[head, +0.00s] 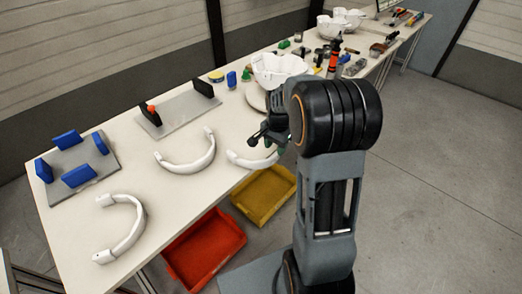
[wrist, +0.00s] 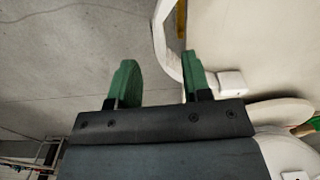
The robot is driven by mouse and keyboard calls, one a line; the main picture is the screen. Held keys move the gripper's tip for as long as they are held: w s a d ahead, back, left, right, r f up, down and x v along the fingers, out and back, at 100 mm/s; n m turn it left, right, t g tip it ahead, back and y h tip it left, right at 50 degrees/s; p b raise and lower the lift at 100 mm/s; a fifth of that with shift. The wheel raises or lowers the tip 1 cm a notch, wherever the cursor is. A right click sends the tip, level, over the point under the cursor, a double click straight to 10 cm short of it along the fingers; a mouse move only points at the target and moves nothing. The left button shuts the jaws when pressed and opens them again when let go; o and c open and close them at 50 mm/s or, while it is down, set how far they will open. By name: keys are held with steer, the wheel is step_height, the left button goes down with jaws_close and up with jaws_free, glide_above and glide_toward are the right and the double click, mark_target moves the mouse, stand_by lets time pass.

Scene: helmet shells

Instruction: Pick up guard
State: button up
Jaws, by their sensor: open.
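White curved guards lie on the table: one at the front left (head: 136,232), one in the middle (head: 190,167) and one at the right (head: 240,159), partly hidden by my arm. My gripper (head: 280,145) is over the right guard, and my arm hides part of it. In the wrist view, my gripper (wrist: 160,82) is open with two green fingers apart. The guard's white band (wrist: 163,42) shows beyond and between the fingertips, nearer the right finger. A white end block (wrist: 230,82) is right of that finger. I cannot tell whether either finger touches the guard.
A grey plate with blue blocks (head: 62,161) and a plate with black uprights (head: 182,112) stand on the table. A white shell (head: 275,68) sits behind my gripper. Red (head: 203,250) and yellow (head: 265,194) bins are below the front edge. Tools crowd the far end.

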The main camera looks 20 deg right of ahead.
mark_target(275, 154)
steer(key=shift+d+f, duration=0.1)
steer(key=shift+f, duration=2.85)
steer(key=shift+c, duration=0.2)
